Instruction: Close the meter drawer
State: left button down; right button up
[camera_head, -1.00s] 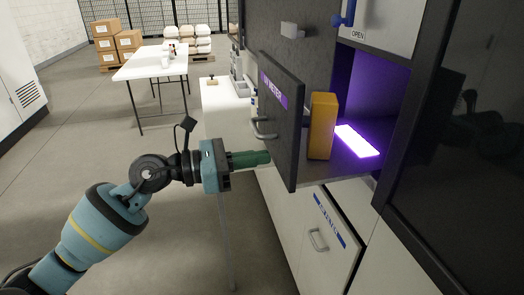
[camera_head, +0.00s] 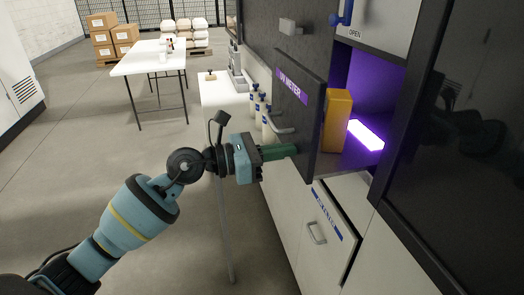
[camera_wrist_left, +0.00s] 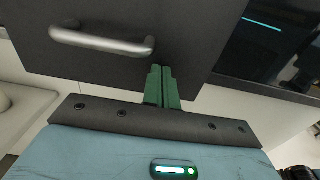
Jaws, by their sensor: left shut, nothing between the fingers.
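The meter drawer (camera_head: 296,105) has a dark front with a purple label and a metal handle (camera_head: 281,127). It stands pulled out from the cabinet. A yellow box (camera_head: 337,120) stands upright in it, just behind the front. My left gripper (camera_head: 296,149) is shut and empty, with its green fingertips at the drawer front, below the handle. In the left wrist view the shut fingers (camera_wrist_left: 162,88) meet the lower part of the dark front, and the handle (camera_wrist_left: 100,40) is above and to the left. I cannot tell for certain whether the tips touch. My right gripper is out of view.
A lit purple recess (camera_head: 367,95) with a glowing panel (camera_head: 365,134) is behind the drawer. A lower white drawer (camera_head: 325,225) is slightly open. The floor on the left is clear up to a white table (camera_head: 150,57).

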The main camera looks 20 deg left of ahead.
aim_at(336, 141)
pick_arm(q)
jog(key=x, duration=1.5)
jog(key=shift+r, duration=0.1)
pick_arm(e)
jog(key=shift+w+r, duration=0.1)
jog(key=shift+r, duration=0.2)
pick_arm(q)
jog(key=shift+r, duration=0.15)
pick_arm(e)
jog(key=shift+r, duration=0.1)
pick_arm(q)
jog(key=shift+a, duration=0.1)
